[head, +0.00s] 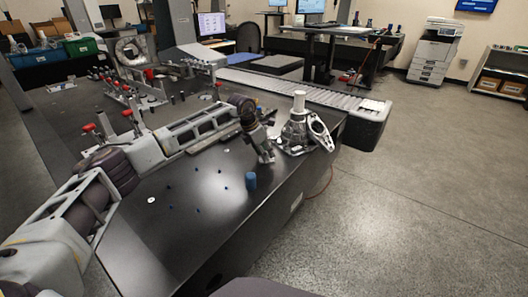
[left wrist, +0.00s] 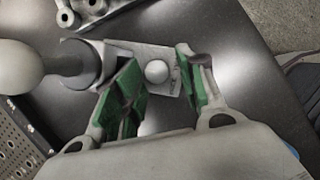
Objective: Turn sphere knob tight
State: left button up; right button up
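In the left wrist view a small pale round knob (left wrist: 157,72) sits on a light metal block (left wrist: 150,53). A larger white sphere (left wrist: 16,66) on a dark stem is joined to a collar at the block's left. My left gripper (left wrist: 160,66) is open, its green-padded fingers on either side of the small knob with gaps showing. I cannot tell whether either pad touches it. In the head view the left gripper (head: 266,155) points down at the table, left of a grey casting (head: 295,132). The knob is not discernible there. My right gripper is not in view.
The dark table (head: 215,235) carries a blue cylinder (head: 251,181) and several small blue pieces near its front. Fixtures with red knobs (head: 88,128) stand at the left. A perforated plate (left wrist: 18,145) shows at lower left in the wrist view. The floor at right is clear.

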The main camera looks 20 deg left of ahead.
pick_arm(q)
jog(key=shift+w+a+r, duration=0.15)
jog(key=shift+a+r, duration=0.15)
jog(key=shift+r, duration=0.5)
jog(key=v, duration=0.6)
jog(key=shift+s, duration=0.4)
jog(key=shift+r, duration=0.1)
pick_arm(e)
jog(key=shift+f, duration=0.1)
pick_arm(q)
notch_tip(320, 180, up, 10)
jog(key=p, duration=1)
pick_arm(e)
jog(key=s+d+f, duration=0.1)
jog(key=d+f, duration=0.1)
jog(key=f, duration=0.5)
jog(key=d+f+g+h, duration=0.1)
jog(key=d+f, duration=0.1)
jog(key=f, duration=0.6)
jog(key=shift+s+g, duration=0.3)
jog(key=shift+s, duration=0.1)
